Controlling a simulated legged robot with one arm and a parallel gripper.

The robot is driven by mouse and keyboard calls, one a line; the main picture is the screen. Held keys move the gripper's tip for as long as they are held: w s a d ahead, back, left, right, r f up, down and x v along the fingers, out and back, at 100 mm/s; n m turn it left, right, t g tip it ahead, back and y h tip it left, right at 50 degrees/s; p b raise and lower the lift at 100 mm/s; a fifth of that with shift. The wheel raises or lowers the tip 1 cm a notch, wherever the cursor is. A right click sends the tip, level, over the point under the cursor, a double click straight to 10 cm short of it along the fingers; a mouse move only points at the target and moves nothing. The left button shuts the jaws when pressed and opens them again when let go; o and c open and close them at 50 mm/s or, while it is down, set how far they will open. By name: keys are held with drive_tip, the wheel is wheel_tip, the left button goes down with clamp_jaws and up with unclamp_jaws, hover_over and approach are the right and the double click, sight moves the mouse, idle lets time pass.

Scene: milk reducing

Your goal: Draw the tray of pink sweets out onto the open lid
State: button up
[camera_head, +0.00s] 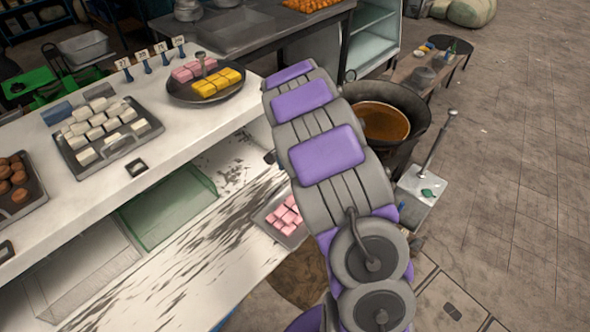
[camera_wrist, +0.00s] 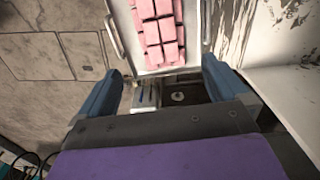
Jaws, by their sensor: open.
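The tray (camera_head: 291,233) of pink sweets (camera_head: 284,212) shows in the head view at the right end of a white, dark-streaked flat panel (camera_head: 190,275), which looks like the open lid. My arm covers the tray's right side. In the wrist view the metal tray (camera_wrist: 190,38) is at top centre, with pink sweets (camera_wrist: 158,28) in rows and a handle on each side. My gripper (camera_wrist: 162,76) is open, its blue fingers apart near the tray's near edge. Nothing is between them that I can see gripped. In the head view the gripper is hidden behind my arm.
A white counter (camera_head: 110,190) on the left bears a tray of white sweets (camera_head: 70,153) and a dark round plate (camera_head: 190,97) of pink and yellow sweets. A green glass pane (camera_head: 168,208) stands below. A large pot (camera_head: 415,105) is right of my arm. Open floor (camera_head: 510,170) lies right.

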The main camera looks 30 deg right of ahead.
sight(295, 203)
wheel_tip(295, 203, down, 17)
drive_tip(key=b, duration=0.3)
drive_tip(key=shift+r, duration=0.1)
drive_tip(key=shift+c, duration=0.5)
clamp_jaws()
idle(0.6)
